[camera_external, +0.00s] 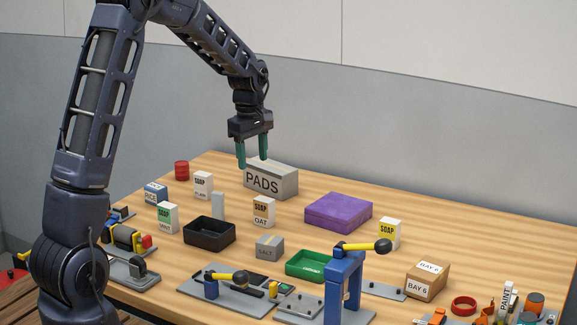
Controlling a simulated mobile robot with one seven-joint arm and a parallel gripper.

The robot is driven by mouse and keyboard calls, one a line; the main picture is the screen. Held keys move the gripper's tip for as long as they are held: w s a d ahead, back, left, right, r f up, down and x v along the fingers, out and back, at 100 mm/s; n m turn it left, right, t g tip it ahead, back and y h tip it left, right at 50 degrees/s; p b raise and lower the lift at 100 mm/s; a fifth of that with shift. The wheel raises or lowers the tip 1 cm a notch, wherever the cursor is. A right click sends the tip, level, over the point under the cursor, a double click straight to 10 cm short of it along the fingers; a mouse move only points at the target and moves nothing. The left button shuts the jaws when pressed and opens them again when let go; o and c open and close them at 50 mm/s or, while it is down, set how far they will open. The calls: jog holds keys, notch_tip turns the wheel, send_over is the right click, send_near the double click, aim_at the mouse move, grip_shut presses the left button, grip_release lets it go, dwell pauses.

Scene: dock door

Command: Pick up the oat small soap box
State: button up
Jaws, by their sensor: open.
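The oat small soap box (264,212) is a white carton with an orange-tan band, marked SOAP and OAT. It stands upright near the middle of the table, in front of the grey PADS box. My gripper (254,161) points down with its two green fingers apart and nothing between them. It is above and behind the oat soap box, close to the top left of the PADS box (271,181). From this one view I cannot tell if a finger touches the PADS box.
Other soap boxes stand at the left (168,217), back left (203,185) and right (389,233). A black tray (209,232), a grey SALT box (269,247), a green tray (309,264) and a purple box (338,211) surround the oat box. Clamps and tools fill the front.

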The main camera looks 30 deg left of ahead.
jog(key=n, duration=0.2)
send_near(264, 211)
jog(key=shift+w+a+f+g, duration=0.1)
jog(key=shift+w+g, duration=0.05)
jog(key=shift+w, duration=0.35)
jog(key=shift+w+a+g, duration=0.1)
jog(key=shift+w+g, duration=0.05)
jog(key=shift+w, duration=0.35)
jog(key=shift+w+a+f, duration=0.1)
jog(key=shift+f, duration=2.6)
jog(key=shift+a+f, duration=0.1)
jog(key=shift+f, duration=2.65)
jog(key=c, duration=1.1)
jog(key=shift+r, duration=0.15)
